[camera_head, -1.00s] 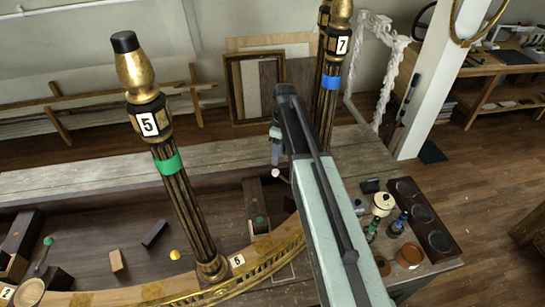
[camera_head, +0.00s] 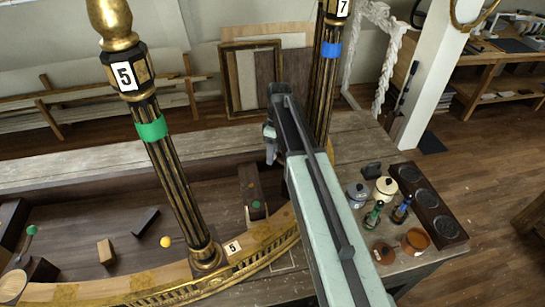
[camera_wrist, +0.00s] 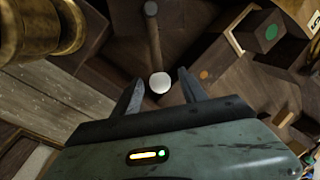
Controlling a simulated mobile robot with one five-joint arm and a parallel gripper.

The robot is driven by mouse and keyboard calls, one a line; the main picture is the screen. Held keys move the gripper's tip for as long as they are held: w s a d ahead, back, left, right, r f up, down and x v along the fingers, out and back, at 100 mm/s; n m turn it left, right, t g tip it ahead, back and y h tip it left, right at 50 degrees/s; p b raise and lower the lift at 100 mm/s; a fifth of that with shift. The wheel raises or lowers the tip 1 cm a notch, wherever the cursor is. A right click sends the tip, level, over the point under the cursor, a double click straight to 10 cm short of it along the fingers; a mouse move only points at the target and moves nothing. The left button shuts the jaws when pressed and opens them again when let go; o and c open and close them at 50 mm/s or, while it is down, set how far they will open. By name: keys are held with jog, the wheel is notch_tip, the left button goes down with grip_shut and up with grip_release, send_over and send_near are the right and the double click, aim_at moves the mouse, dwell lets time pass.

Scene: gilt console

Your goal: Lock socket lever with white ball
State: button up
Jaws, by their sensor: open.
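The white ball (camera_wrist: 160,82) shows in the wrist view, between my gripper's fingertips and apart from both as seen. In the head view my gripper (camera_head: 270,145) hangs above the far side of the bench, right of the column numbered 5. There the white ball and its lever are hidden from me.
A gilt column (camera_head: 175,180) stands left of my arm, another column (camera_head: 325,90) behind it. A dark block (camera_head: 252,188) with a green dot sits near the gilt rail. A green-ball lever (camera_head: 30,240) is far left. Pots and bottles (camera_head: 385,190) stand right.

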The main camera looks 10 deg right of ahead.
grip_shut()
dwell(1.2)
